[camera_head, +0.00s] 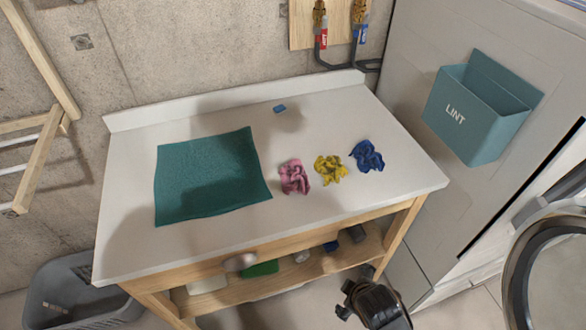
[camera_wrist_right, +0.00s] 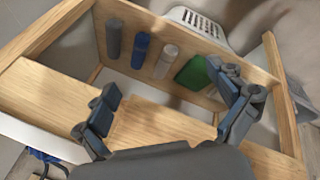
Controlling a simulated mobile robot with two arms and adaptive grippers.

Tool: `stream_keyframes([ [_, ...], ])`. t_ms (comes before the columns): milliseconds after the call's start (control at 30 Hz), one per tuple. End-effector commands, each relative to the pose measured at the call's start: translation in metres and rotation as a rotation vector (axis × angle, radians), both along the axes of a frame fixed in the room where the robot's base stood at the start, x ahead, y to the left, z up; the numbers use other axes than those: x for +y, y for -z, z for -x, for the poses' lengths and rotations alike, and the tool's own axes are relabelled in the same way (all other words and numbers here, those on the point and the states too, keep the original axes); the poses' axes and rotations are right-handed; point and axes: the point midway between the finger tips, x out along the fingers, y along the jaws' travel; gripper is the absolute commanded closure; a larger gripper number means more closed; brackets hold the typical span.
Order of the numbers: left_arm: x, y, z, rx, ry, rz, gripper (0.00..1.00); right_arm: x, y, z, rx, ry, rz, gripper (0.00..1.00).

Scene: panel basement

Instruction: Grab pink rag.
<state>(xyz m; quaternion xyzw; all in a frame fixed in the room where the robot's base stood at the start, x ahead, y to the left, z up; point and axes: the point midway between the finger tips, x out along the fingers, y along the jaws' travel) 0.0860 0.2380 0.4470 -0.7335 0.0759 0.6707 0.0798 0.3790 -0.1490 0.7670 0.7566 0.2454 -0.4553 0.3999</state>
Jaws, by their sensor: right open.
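The pink rag (camera_head: 294,177) lies crumpled on the white tabletop (camera_head: 330,215), just right of a flat teal cloth (camera_head: 210,175). A crumpled yellow rag (camera_head: 330,169) and a blue rag (camera_head: 367,156) lie in a row to its right. My right gripper (camera_wrist_right: 168,97) is open in the right wrist view, with nothing between its fingers. It faces the table's wooden frame and lower shelf. In the head view, part of my right arm shows below the table's front right corner, well away from the pink rag. My left gripper is not in view.
A LINT bin (camera_head: 478,112) hangs at right, above a round door (camera_head: 545,270). Several bottles and a green item (camera_wrist_right: 193,75) sit on the lower shelf. A grey basket (camera_head: 75,290) stands at left.

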Motion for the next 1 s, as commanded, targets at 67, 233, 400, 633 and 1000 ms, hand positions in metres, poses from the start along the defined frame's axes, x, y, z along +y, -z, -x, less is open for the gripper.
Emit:
stream_keyframes([
  [67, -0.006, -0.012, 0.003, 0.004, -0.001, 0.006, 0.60, 0.013, -0.058, -0.018, -0.082, -0.148, 0.076, 0.04],
  [233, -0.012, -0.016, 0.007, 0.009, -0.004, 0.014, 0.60, 0.042, -0.112, -0.050, -0.235, -0.529, 0.335, 0.04],
  [400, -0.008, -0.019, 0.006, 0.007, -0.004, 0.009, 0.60, 0.072, -0.148, -0.083, -0.389, -0.945, 0.705, 0.04],
  [633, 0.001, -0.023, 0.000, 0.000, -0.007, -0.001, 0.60, 0.106, -0.184, -0.115, -0.533, -1.450, 1.334, 0.04],
  [1000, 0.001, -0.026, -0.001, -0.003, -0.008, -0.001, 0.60, 0.122, -0.188, -0.142, -0.555, -1.654, 1.675, 0.04],
])
